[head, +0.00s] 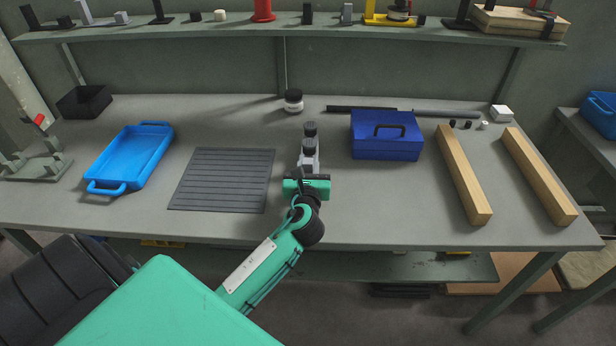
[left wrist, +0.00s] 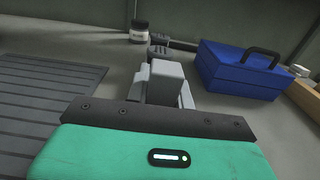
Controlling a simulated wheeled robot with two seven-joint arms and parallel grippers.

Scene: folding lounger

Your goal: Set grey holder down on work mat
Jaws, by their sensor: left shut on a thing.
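The dark ribbed work mat (head: 222,180) lies flat on the bench, left of my left gripper. My left gripper (head: 309,162) points away over the bench, to the right of the mat. It is shut on the grey holder (left wrist: 166,75), a light grey block between the fingers in the left wrist view. The mat (left wrist: 40,100) shows at the left of that view. Dark grey knob-like parts stand just past the fingers; I cannot tell whether they belong to the holder. The gripper hides much of the holder. My right gripper is not in view.
A blue tray (head: 130,158) lies left of the mat. A blue toolbox (head: 386,137) stands right of the gripper, with two wooden beams (head: 464,175) farther right. A small jar (head: 293,101) stands behind. The mat is bare.

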